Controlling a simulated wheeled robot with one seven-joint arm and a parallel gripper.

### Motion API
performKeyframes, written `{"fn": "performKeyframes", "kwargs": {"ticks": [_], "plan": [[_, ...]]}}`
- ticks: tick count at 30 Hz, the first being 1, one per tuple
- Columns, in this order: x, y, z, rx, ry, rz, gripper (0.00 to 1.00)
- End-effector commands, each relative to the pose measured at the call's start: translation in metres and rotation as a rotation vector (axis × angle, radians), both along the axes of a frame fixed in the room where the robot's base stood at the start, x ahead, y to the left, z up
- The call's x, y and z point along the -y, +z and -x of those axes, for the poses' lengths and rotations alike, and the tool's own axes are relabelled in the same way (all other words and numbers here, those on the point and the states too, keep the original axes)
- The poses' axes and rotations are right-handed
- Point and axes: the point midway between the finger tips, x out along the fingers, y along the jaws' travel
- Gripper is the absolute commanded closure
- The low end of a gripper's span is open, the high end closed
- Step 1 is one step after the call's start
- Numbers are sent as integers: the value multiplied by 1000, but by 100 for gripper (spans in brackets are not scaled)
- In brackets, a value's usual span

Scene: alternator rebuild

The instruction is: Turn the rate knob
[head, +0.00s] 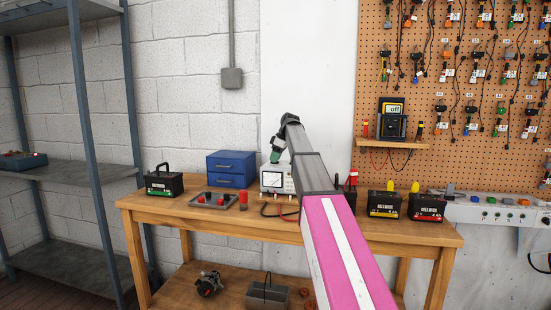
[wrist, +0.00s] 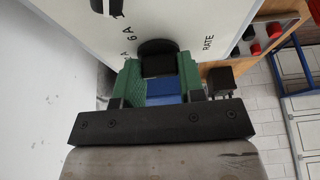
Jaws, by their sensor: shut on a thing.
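The rate knob (wrist: 157,47) is a round black knob on a white panel, with "RATE" printed beside it and "6 A" on its other side. My gripper (wrist: 160,78) has green fingers, one on each side of the knob's dark grip, and is shut on it. In the head view the white instrument (head: 272,181) with a meter stands on the workbench, and my gripper (head: 276,156) reaches down at its front. The knob is hidden there behind my arm and gripper.
The wooden workbench (head: 150,205) also holds a blue drawer box (head: 230,168), a tray (head: 213,201) with red parts, and a green-marked battery (head: 164,182). Yellow-capped (head: 384,204) and red-marked (head: 426,207) batteries stand at the right. A pegboard (head: 460,90) hangs behind.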

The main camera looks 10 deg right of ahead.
Motion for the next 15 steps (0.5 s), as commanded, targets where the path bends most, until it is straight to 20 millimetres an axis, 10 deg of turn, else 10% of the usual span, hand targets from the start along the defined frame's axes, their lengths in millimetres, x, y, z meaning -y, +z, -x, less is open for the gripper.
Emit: {"fn": "performKeyframes", "kwargs": {"ticks": [12, 13, 15], "plan": [[0, 0, 0, -1, 8, 2, 88], [0, 0, 0, 0, 7, 2, 61], [0, 0, 0, 0, 6, 2, 38]]}}
